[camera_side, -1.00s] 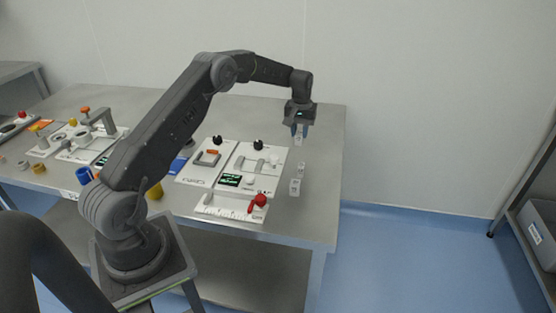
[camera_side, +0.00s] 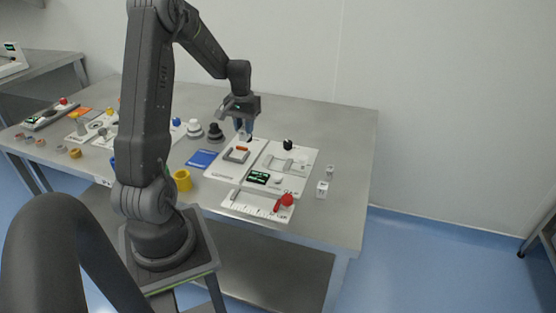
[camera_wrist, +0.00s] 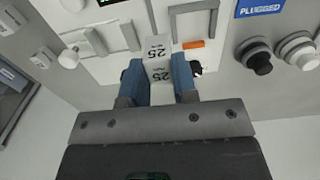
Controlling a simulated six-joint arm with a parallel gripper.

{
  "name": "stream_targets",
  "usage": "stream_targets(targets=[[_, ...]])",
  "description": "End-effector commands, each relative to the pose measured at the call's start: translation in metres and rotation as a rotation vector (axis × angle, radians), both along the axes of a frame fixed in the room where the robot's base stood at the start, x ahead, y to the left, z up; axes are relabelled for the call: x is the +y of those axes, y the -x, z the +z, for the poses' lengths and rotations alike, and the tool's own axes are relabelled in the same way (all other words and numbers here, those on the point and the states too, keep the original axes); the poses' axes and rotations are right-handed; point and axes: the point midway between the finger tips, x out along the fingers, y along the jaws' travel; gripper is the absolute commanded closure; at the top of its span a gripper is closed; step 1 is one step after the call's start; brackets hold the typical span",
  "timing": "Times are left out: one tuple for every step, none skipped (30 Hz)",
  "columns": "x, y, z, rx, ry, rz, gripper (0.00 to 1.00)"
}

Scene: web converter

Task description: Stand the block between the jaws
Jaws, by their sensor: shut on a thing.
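My gripper (camera_side: 243,133) has blue fingers and is shut on a pale block (camera_wrist: 158,58) marked "25", also in the wrist view (camera_wrist: 160,78). The block is held in the air near the border between two white panels. The right panel in the side view carries grey jaws (camera_side: 288,165), a lit display (camera_side: 258,177) and a white knob (camera_side: 278,181). In the wrist view these jaws (camera_wrist: 118,38) lie left of the block, apart from it. The block is largely hidden in the side view.
The left panel bears a grey frame and an orange-red piece (camera_side: 241,149), close to my gripper. Two small clear or pale blocks (camera_side: 322,189) stand at the right. A ruler plate with a red knob (camera_side: 287,199) lies in front.

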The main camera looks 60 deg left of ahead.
Motion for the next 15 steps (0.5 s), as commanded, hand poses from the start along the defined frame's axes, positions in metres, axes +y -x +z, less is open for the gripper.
stream_targets(targets=[[-0.006,-0.010,-0.007,0.001,0.003,-0.006,1.00],[-0.009,-0.017,-0.011,0.001,0.002,-0.007,1.00],[-0.013,-0.025,-0.017,0.001,0.003,-0.007,1.00],[-0.016,-0.031,-0.021,0.001,0.003,-0.007,1.00],[-0.019,-0.037,-0.025,0.001,0.003,-0.007,1.00],[-0.022,-0.045,-0.030,0.001,0.001,-0.006,1.00],[-0.025,-0.051,-0.034,0.001,0.001,-0.007,1.00],[-0.028,-0.057,-0.038,0.001,0.001,-0.006,1.00],[-0.032,-0.064,-0.043,0.001,0.001,-0.006,1.00],[-0.034,-0.069,-0.046,0.001,0.001,-0.005,1.00],[-0.036,-0.073,-0.049,0.001,0.001,-0.004,1.00],[-0.039,-0.079,-0.052,0.001,0.001,-0.004,1.00],[-0.040,-0.083,-0.055,0.001,0.001,-0.003,1.00],[-0.041,-0.086,-0.057,0.001,0.001,-0.002,1.00],[-0.043,-0.089,-0.059,0.000,0.000,-0.002,1.00]])
